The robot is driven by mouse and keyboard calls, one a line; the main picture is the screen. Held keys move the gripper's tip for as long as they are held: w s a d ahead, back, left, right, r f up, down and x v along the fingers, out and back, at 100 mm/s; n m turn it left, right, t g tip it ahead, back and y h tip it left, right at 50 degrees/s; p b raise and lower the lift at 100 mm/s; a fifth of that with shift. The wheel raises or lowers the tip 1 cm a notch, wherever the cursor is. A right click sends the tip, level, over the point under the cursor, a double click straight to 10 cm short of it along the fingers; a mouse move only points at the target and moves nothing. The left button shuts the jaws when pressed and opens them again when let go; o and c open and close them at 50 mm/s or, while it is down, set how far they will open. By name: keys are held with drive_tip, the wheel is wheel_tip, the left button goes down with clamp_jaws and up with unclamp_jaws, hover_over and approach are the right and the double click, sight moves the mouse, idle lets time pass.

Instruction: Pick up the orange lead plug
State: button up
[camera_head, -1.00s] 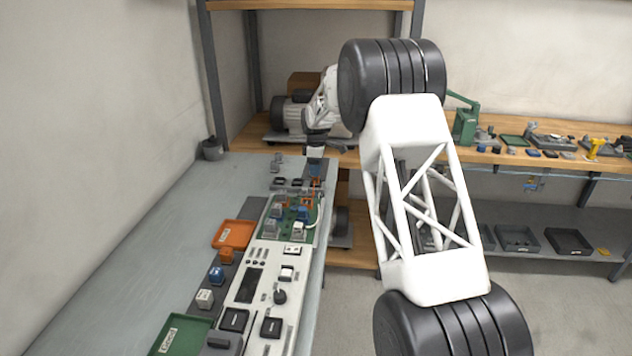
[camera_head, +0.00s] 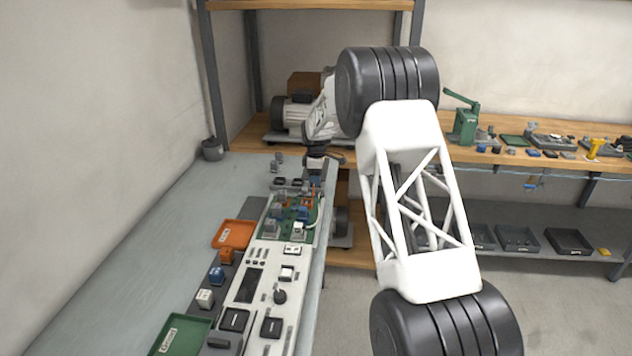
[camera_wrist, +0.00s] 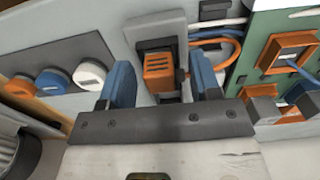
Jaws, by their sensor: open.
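The orange lead plug (camera_wrist: 159,70) sits upright in a grey holder in the wrist view, between my two blue fingers. My gripper (camera_wrist: 163,82) is open, with one finger on each side of the plug. Gaps show between the fingers and the plug, and nothing is gripped. An orange cable (camera_wrist: 218,38) runs near the holder to the right. In the head view my gripper (camera_head: 315,178) is at the far end of the bench, beyond the green board; the plug there is too small to make out clearly.
A green board (camera_wrist: 285,62) with orange frames lies right of the fingers. A dark plate (camera_wrist: 55,62) with orange, blue and white caps lies left. In the head view, an orange tray (camera_head: 234,234) and a green tray (camera_head: 180,336) are on the grey bench (camera_head: 150,240), whose left side is clear.

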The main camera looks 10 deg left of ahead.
drive_tip(key=c, duration=1)
drive_tip(key=shift+r, duration=1.55)
drive_tip(key=shift+s+r, duration=0.15)
drive_tip(key=shift+r, duration=0.15)
drive_tip(key=s+d, duration=0.2)
drive_tip(key=s, duration=0.5)
drive_tip(key=s+d+r, duration=0.1)
drive_tip(key=s+d, duration=0.1)
drive_tip(key=s, duration=0.6)
drive_tip(key=shift+d+r, duration=0.15)
drive_tip(key=shift+d, duration=0.25)
